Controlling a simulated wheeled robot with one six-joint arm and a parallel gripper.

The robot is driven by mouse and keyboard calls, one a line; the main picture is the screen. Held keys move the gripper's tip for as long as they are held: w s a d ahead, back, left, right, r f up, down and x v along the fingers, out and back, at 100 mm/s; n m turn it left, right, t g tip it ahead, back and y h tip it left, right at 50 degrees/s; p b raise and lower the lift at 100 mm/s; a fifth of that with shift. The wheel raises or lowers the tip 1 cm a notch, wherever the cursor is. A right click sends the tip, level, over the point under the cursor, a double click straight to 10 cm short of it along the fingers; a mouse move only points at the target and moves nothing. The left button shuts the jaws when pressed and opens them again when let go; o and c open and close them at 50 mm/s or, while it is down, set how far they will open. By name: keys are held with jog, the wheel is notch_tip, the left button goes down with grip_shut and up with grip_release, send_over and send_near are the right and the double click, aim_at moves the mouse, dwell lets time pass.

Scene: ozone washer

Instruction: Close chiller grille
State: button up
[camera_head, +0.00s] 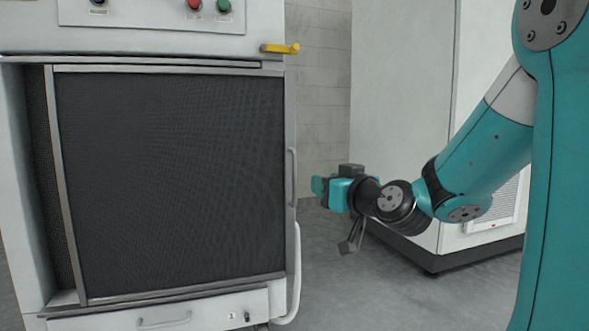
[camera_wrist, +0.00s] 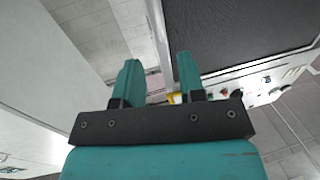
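The chiller grille (camera_head: 170,185) is a large dark mesh panel in a thin metal frame on the front of a white cabinet. A strip of mesh (camera_head: 38,180) shows beyond its left frame edge; I cannot tell for sure how far the grille stands open. Its mesh also shows at the upper right of the wrist view (camera_wrist: 240,30). My gripper (camera_head: 320,187) is to the right of the cabinet in the head view, apart from the grille. In the wrist view my gripper (camera_wrist: 160,72) has its two teal fingers spread, with nothing held between them.
A curved pale handle (camera_head: 292,178) runs along the cabinet's right side. A yellow lever (camera_head: 280,48) sticks out at its upper right. Red (camera_head: 194,5) and green (camera_head: 223,6) buttons are above. A tall white cabinet (camera_head: 400,110) stands behind my arm. Grey floor (camera_head: 335,260) lies between.

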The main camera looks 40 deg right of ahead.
jog(key=w+p, duration=0.1)
jog(key=p, duration=1.7)
send_over(295, 202)
jog(key=shift+w+d, duration=0.1)
jog(key=shift+w, duration=0.15)
grip_shut()
